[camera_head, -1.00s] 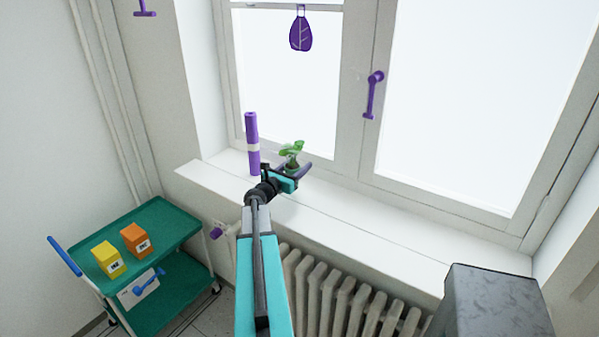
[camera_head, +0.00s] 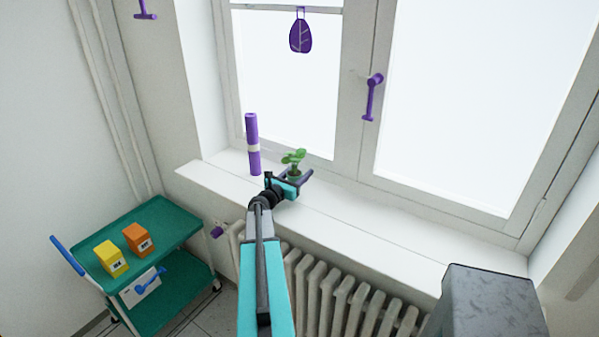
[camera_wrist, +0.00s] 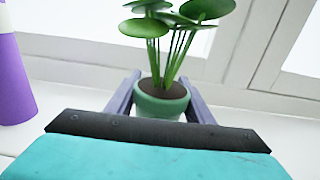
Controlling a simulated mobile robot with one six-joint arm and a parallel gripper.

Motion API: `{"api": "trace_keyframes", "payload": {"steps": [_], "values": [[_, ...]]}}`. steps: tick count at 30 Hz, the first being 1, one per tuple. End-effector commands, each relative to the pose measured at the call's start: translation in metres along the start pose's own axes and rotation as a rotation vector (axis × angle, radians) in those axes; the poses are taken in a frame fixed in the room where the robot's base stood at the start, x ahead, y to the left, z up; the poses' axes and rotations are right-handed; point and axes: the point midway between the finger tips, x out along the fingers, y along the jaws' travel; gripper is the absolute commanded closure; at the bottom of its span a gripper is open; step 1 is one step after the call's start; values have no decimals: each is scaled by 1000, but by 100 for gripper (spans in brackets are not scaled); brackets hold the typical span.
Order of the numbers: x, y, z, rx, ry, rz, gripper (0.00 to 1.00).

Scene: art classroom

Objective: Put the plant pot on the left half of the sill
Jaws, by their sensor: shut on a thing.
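The plant pot (camera_wrist: 160,106) is small and green, with dark soil and round green leaves. My gripper (camera_head: 298,178) is shut on it, with one finger on each side of the pot in the wrist view. The pot is upright. In the head view the plant (camera_head: 294,157) shows over the left part of the white window sill (camera_head: 370,228), near the window frame. I cannot tell whether the pot's base touches the sill; the gripper body hides it.
A purple roll (camera_head: 253,145) with a pale band stands on the sill just left of the plant. A green trolley (camera_head: 180,222) with a yellow box (camera_head: 111,259) and an orange box (camera_head: 138,239) stands at the lower left. A radiator (camera_head: 345,300) is under the sill. The sill's right part is clear.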

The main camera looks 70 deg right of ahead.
Motion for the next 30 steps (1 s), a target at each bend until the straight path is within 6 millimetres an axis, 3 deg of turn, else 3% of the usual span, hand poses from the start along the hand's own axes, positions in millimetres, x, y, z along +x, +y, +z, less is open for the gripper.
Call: {"api": "trace_keyframes", "payload": {"steps": [13, 14, 17, 30], "values": [[0, 0, -4, -1, -1, 0, 84], [0, 0, -3, -1, 0, 0, 48], [0, 0, -3, -1, 0, 0, 34], [0, 0, 0, -1, 0, 0, 34]]}}
